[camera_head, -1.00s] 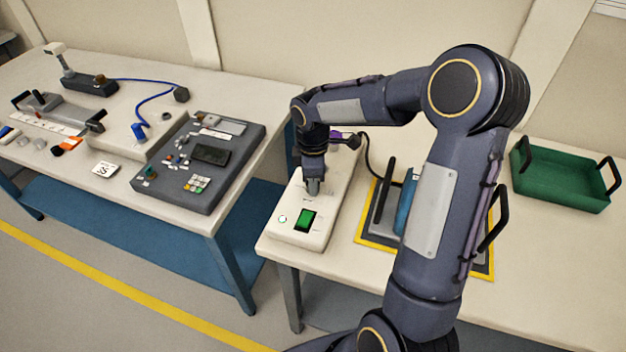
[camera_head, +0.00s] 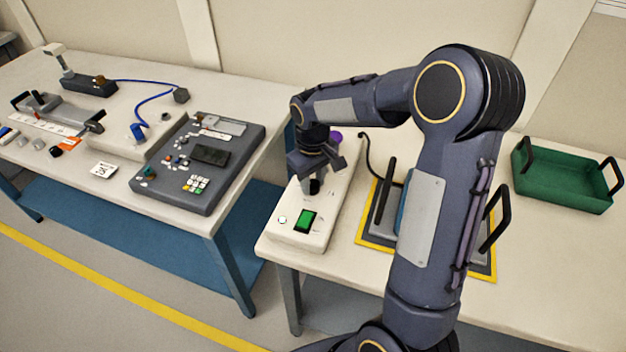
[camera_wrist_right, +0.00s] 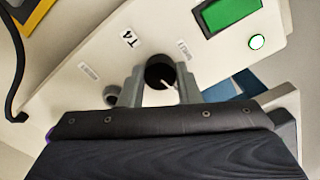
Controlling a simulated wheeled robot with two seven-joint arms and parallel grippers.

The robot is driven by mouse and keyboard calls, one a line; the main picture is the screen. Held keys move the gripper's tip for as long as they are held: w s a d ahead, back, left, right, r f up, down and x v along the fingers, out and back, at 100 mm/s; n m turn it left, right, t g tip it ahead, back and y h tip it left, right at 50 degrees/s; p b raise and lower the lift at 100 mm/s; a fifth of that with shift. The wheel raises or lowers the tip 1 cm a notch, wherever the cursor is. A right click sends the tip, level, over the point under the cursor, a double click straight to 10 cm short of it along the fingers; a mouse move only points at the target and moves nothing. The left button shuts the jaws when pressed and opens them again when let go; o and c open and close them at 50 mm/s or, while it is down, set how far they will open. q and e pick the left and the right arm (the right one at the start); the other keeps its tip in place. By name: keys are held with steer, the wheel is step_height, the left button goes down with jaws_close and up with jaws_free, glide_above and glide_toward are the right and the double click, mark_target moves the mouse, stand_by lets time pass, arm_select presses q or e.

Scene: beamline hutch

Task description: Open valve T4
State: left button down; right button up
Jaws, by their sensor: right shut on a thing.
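The T4 valve is a round black knob (camera_head: 314,187) on a white panel box (camera_head: 292,238) on the right-hand bench. My left gripper is in neither view.
The box has a green screen (camera_head: 305,220) and a small round light (camera_wrist_right: 256,42). A second, grey knob (camera_wrist_right: 112,95) is close by. A handled plate on a yellow-edged mat (camera_head: 366,238) and a green tray (camera_head: 560,180) stand to the right. The left bench holds a grey control panel (camera_head: 180,200).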

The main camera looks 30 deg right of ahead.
mark_target(313, 184)
steer(key=shift+m, duration=0.8)
steer(key=o, duration=1)
step_height(313, 184, up, 8)
steer(key=shift+f, duration=0.1)
